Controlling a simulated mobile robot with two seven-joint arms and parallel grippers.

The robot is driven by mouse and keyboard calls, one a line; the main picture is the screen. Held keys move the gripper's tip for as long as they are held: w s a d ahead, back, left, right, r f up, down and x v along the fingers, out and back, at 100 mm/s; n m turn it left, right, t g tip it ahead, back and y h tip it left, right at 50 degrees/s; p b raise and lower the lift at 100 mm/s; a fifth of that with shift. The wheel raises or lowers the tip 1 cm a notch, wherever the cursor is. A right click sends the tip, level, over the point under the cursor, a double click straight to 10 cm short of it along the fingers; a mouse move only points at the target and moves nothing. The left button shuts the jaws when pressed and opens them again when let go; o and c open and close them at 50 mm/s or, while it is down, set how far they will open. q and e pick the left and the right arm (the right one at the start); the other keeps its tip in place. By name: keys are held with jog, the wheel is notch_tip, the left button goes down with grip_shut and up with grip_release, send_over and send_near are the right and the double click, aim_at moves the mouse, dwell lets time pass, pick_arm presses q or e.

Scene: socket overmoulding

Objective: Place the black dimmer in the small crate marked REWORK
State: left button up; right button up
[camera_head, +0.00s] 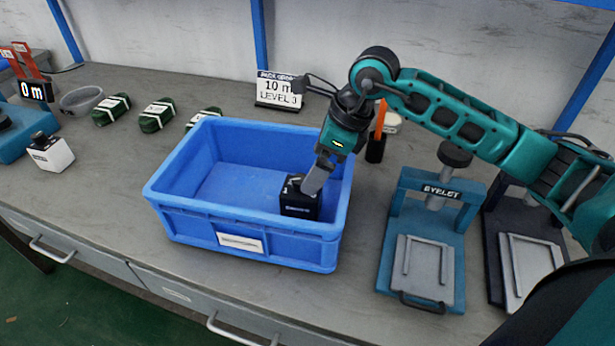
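The black dimmer (299,199) is a small dark box with pale lettering on its front. It shows upright inside a blue crate (185,222), near the front right corner. The crate has a white label on its front wall; its print is too small to read. My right gripper (314,180) reaches down into the crate, and a grey finger overlaps the dimmer's upper right side. The other finger is hidden, so its grip on the dimmer is unclear. Whether the dimmer touches the crate floor is also hidden. My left gripper is out of view.
A teal EYELET press (428,240) and a dark fixture (525,250) stand right of the crate. A sign (279,90) and several green wrapped bundles (157,115) stand behind and left. A white box (52,153) sits far left.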

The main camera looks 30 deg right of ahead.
jog(key=shift+v, duration=1.7)
